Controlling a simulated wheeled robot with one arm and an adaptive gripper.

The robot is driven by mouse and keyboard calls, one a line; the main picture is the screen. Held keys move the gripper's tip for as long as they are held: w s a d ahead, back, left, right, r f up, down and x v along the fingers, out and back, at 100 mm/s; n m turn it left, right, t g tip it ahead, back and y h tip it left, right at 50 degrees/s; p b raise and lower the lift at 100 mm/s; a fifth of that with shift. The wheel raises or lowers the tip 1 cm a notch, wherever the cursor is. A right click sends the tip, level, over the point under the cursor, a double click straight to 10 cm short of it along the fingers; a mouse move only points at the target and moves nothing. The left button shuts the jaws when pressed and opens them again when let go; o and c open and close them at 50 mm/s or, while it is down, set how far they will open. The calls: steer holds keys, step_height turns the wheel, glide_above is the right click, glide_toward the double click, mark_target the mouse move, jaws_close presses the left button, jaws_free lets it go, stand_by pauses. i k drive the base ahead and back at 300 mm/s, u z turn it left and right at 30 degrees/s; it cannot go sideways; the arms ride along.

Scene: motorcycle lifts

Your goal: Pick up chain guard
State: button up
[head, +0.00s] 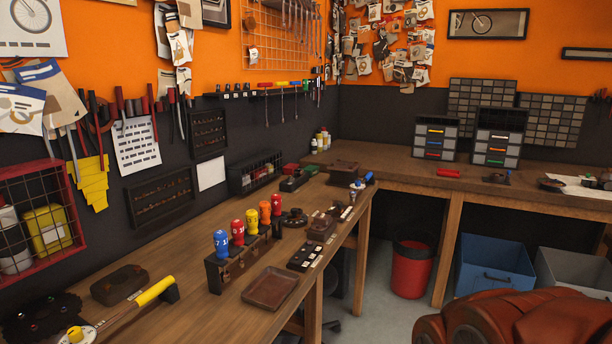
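I cannot pick out any one thing as the chain guard for sure in the head view. On the long wooden workbench (215,318), a dark brown lumpy piece (119,285) lies near the front left. A yellow-handled tool (150,294) lies beside it. A shallow brown tray (270,288) sits near the bench's front edge. Several small dark parts lie farther along the bench, too small to name. My gripper is not in view.
A rack of colored screwdrivers (245,259) stands mid-bench. A red bin (411,270), a blue crate (494,267) and a grey crate (575,275) stand at the back right. A brown leather-like bulky object (530,318) fills the lower right. Grey floor shows between.

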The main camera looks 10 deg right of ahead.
mark_target(300, 172)
steer(key=z, duration=0.6)
steer(key=k, duration=0.95)
steer(key=z, duration=1.1)
steer(key=i, duration=1.75)
steer(key=u, duration=0.6)
steer(key=i, duration=1.7)
steer(key=u, duration=1.55)
steer(key=i, duration=0.9)
steer(key=u, duration=1)
